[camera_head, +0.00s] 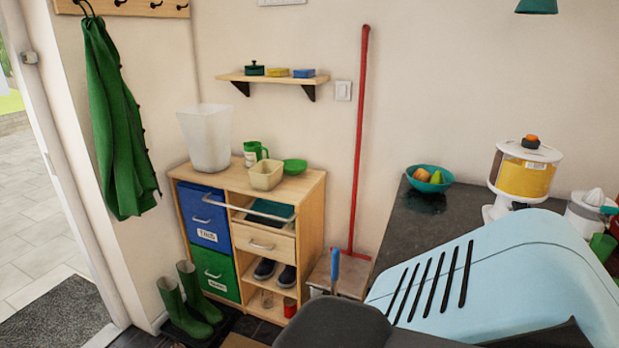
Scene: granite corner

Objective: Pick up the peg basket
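A small cream, open-topped tub (266,175), which looks like the peg basket, stands upright on top of the wooden cabinet (312,184), near its front edge. I cannot make out any pegs inside it. A green and white mug (252,153) stands just behind it to the left, and a green bowl (294,166) sits close by on its right. Neither of my grippers is in view, and nothing is seen touching the tub.
A tall white bin (205,138) stands at the cabinet's left end. A red-handled broom (360,140) leans on the wall right of the cabinet. Green boots (198,302) stand on the floor at its front left. A dark counter (450,215) lies to the right.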

